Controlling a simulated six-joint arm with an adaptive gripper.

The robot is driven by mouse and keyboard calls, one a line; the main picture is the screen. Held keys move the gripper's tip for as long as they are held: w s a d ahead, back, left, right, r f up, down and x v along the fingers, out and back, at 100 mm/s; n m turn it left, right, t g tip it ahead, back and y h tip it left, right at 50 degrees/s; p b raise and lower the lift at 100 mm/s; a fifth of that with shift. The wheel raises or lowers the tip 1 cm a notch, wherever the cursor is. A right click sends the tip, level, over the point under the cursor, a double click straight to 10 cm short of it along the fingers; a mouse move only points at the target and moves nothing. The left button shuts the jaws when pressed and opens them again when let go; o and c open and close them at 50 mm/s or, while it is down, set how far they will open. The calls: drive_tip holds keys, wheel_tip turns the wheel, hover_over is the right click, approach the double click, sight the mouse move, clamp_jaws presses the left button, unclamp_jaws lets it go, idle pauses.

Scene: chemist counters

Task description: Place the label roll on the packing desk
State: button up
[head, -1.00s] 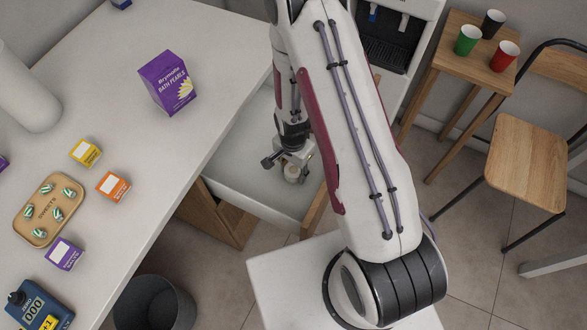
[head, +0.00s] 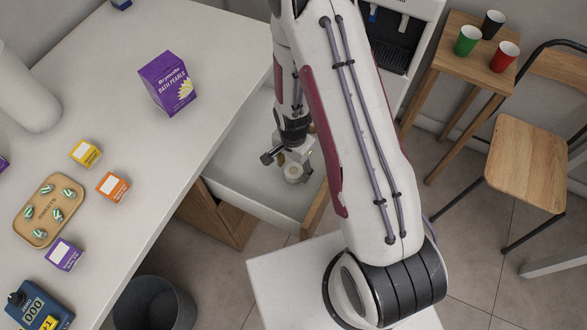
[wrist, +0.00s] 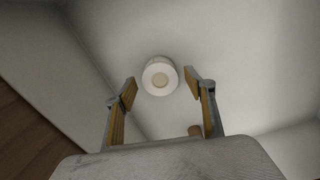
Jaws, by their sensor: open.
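The label roll (head: 292,173) is a small white roll with a tan core, lying in the open white drawer (head: 238,185) under the counter. In the wrist view the label roll (wrist: 160,77) shows end-on, just beyond and between my fingertips. My gripper (head: 283,163) is inside the drawer, pointing down, right at the roll in the head view. In the wrist view my gripper (wrist: 158,88) is open, with one finger on each side of the roll's line and clear gaps to it. I cannot tell which surface is the packing desk.
The white counter (head: 130,140) holds a purple bath pearls box (head: 168,83), small boxes, a sweets tray (head: 40,236) and a blue counter device (head: 38,306). A dark bin (head: 154,304) stands on the floor. A stool with cups (head: 467,40) is at right.

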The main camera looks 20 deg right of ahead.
drive_tip(key=shift+w+d+r, duration=0.15)
drive_tip(key=shift+r, duration=2.5)
drive_tip(key=shift+w+r, duration=0.15)
drive_tip(key=shift+r, duration=0.35)
wheel_tip(320, 180, up, 13)
drive_tip(key=n+t, duration=0.1)
drive_tip(key=n, duration=0.2)
wheel_tip(320, 180, up, 11)
drive_tip(key=n+t, duration=0.2)
hover_over(294, 168)
drive_tip(key=s, duration=0.2)
drive_tip(key=s+d+r+n+t, duration=0.1)
drive_tip(key=s+r+n, duration=0.5)
drive_tip(key=s+r, duration=0.7)
drive_tip(key=shift+s+r+t, duration=0.35)
drive_tip(key=shift+s+t, duration=0.45)
drive_tip(key=shift+s, duration=0.2)
